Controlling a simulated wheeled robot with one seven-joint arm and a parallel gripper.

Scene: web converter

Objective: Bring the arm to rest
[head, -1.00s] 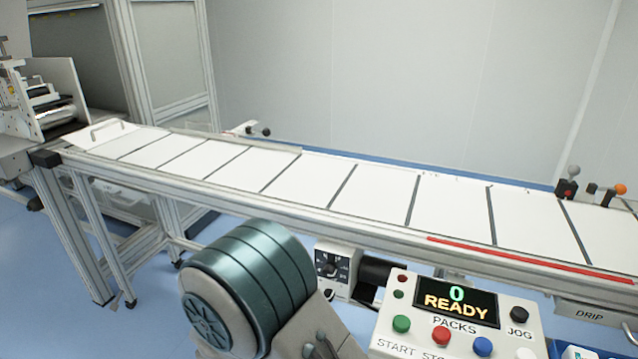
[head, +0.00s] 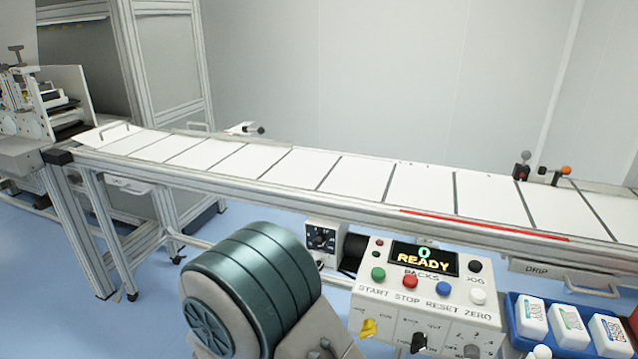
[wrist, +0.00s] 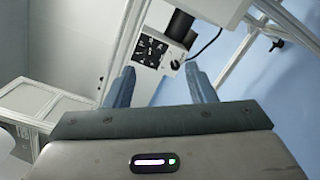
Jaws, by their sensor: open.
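My gripper (wrist: 160,88) shows in the wrist view with its two blue-grey fingers apart and nothing between them. Beyond the fingers is a small box with a black dial face (wrist: 152,50), under the conveyor frame. My gripper does not show in the head view. There, a teal ribbed joint of my arm (head: 255,285) stands at the bottom, in front of the conveyor. The control panel (head: 425,300) is to the right of this joint, and its display reads 0 READY.
The long conveyor (head: 290,171) with white panels runs across the head view. A machine (head: 35,115) stands at its left end. The dial box (head: 322,238) hangs below the conveyor. A blue crate (head: 514,310) with white bottles sits at lower right. Blue floor shows at lower left.

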